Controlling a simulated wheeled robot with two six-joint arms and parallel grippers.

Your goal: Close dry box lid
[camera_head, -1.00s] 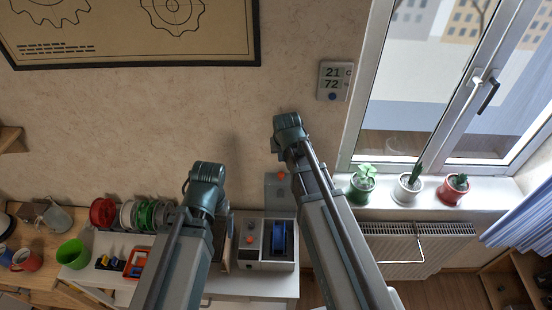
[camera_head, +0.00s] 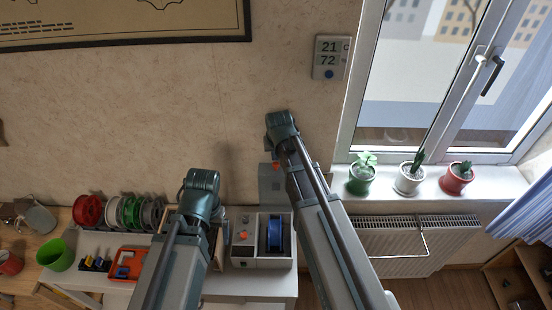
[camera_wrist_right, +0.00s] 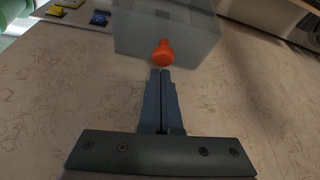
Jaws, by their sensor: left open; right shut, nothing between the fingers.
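The dry box (camera_head: 245,258) is a light grey box on the white bench with a blue spool (camera_head: 275,234) inside. Its grey translucent lid (camera_head: 269,190) stands raised behind it, with an orange knob. In the right wrist view the lid (camera_wrist_right: 190,30) is at the top, and its orange knob (camera_wrist_right: 163,52) is just beyond the tips of my right gripper (camera_wrist_right: 161,73). That gripper is shut and empty; whether it touches the knob is unclear. My left gripper (camera_head: 202,190) is open, left of the box, its fingers mostly hidden by its arm.
Several filament spools (camera_head: 125,211), a green cup (camera_head: 56,255) and an orange tray (camera_head: 128,265) are on the left. Potted plants (camera_head: 409,178) stand on the windowsill at right, above a radiator (camera_head: 400,249). The wall above the lid is clear.

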